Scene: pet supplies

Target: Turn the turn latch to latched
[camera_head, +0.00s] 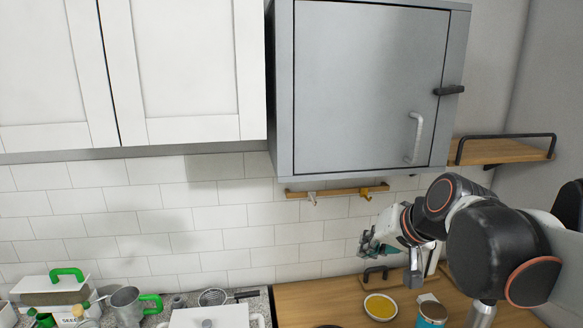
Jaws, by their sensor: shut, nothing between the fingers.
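The turn latch (449,90) is a small dark bar on the right edge of the grey wall cabinet (365,75). It lies roughly horizontal, across the line between door and frame. The cabinet door looks closed, with a pale vertical handle (415,137) below and left of the latch. My gripper (366,244) is shut and empty, well below the cabinet and to the left of the latch, in front of the tiled wall. It touches nothing that I can see.
A wooden rail with hooks (337,193) runs under the cabinet. A wooden shelf with a dark rail (490,150) is on the right. Below are a bowl of yellow food (380,307) and a blue tin (432,314). White cupboards (180,65) hang at left.

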